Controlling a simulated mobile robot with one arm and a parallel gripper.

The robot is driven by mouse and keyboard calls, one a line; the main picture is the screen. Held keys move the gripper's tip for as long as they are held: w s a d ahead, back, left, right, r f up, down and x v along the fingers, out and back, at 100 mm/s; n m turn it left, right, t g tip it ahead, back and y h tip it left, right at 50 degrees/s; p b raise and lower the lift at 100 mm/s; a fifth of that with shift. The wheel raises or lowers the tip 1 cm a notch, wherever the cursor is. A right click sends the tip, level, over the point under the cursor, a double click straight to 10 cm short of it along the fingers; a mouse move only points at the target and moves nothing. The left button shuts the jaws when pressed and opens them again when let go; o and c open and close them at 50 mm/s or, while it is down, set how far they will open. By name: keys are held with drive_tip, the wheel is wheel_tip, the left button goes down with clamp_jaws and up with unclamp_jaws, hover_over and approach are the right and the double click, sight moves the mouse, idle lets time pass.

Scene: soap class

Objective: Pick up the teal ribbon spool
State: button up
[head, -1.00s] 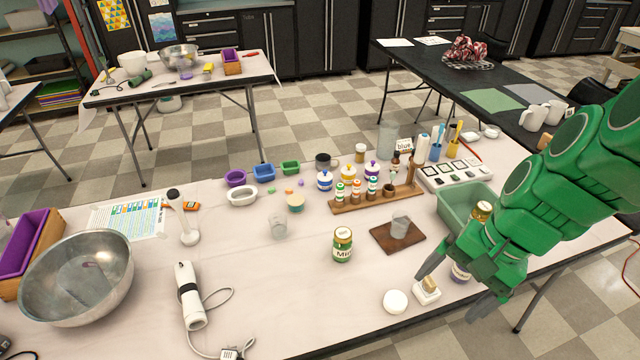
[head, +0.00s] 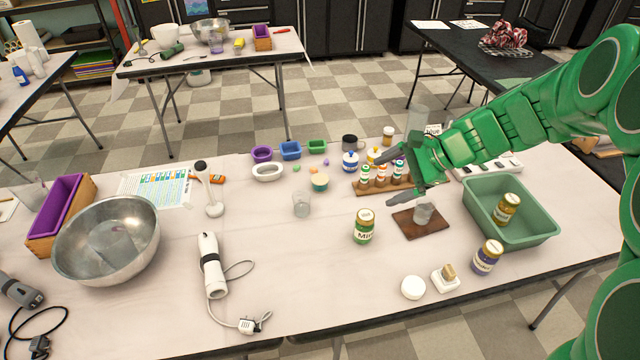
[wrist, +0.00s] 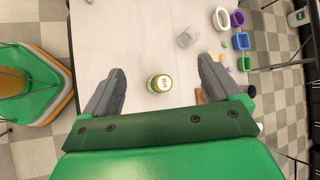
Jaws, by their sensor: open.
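A small round piece with a tan top and a teal-green side (head: 320,182) stands upright on the pale table, in front of the coloured moulds; it looks like the teal ribbon spool, though it is small in the picture. My gripper (head: 382,176) is open and empty, to the right of the spool, with its fingers pointing left above the table. In the wrist view, my open gripper (wrist: 161,65) spreads its two grey fingers on either side of a gold-lidded jar below; I cannot pick out the spool there with certainty.
A glass beaker (head: 301,204) stands close in front of the spool. The gold-lidded green jar (head: 364,227) and a brown board (head: 407,225) are nearer. A bottle rack (head: 374,188) lies by my fingers. A steel bowl (head: 75,245) is at left.

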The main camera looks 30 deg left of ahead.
drive_tip(key=w+a+f+m+y, duration=0.25)
drive_tip(key=w+a+f, duration=0.2)
drive_tip(key=a, duration=0.25)
drive_tip(key=w+a+f+m+y, duration=0.1)
drive_tip(key=w+a+f+m, duration=0.25)
drive_tip(key=w+a, duration=0.35)
drive_tip(key=m+t+y, duration=0.2)
drive_tip(key=m, duration=0.3)
hover_over(325, 181)
drive_tip(key=d, duration=0.3)
wheel_tip(325, 181, down, 13)
drive_tip(key=shift+h, duration=0.35)
drive_tip(key=f, duration=0.6)
drive_tip(key=shift+w+a+f, duration=0.1)
drive_tip(key=shift+a+f, duration=0.1)
drive_tip(key=shift+a, duration=0.05)
drive_tip(key=shift+x, duration=2.5)
drive_tip(key=c, duration=1)
drive_tip(key=shift+r, duration=0.15)
